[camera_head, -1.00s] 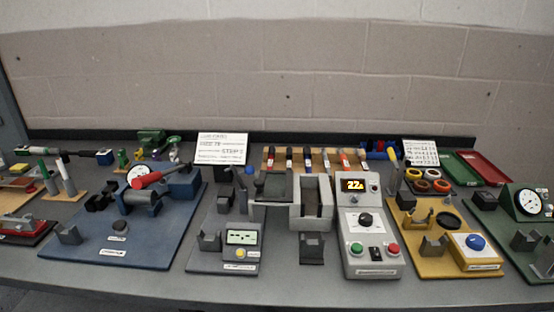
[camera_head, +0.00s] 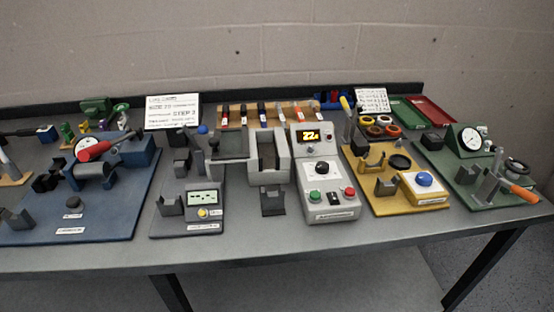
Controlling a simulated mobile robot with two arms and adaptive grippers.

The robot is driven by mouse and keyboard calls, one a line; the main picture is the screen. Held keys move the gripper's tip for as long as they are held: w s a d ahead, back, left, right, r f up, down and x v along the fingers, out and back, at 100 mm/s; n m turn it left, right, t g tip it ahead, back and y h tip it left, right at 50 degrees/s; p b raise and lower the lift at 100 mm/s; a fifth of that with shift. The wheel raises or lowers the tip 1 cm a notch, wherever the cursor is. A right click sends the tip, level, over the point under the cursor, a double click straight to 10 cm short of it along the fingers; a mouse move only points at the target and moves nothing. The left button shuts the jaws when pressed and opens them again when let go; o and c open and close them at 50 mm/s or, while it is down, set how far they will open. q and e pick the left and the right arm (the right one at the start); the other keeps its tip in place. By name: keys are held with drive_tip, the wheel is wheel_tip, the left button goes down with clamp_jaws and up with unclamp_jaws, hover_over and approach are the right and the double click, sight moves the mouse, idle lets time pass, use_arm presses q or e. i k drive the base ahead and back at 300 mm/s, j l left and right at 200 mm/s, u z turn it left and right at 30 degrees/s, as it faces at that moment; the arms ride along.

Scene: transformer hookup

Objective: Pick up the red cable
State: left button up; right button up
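A wooden rack (camera_head: 234,107) at the back middle of the bench holds several short dark pieces with coloured ends. One piece has a red end (camera_head: 281,110); it may be the red cable, but it is too small to tell. Red and orange rings (camera_head: 393,131) lie at the back right, and I cannot tell whether they are cable coils. Neither of my grippers shows in the head view.
A blue board (camera_head: 120,215) with a red-handled tool (camera_head: 94,151) is at left. A grey control box (camera_head: 330,200) reading 22 stands in the middle. Yellow (camera_head: 405,205) and green (camera_head: 470,195) boards are at right. The front edge strip is clear.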

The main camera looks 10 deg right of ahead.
sight(226, 108)
drive_tip(key=i+j+z, duration=0.1)
drive_tip(key=z, duration=0.35)
drive_tip(key=j+z, duration=0.15)
drive_tip(key=z, duration=0.3)
drive_tip(key=i+j+z, duration=0.1)
drive_tip(key=z, duration=0.35)
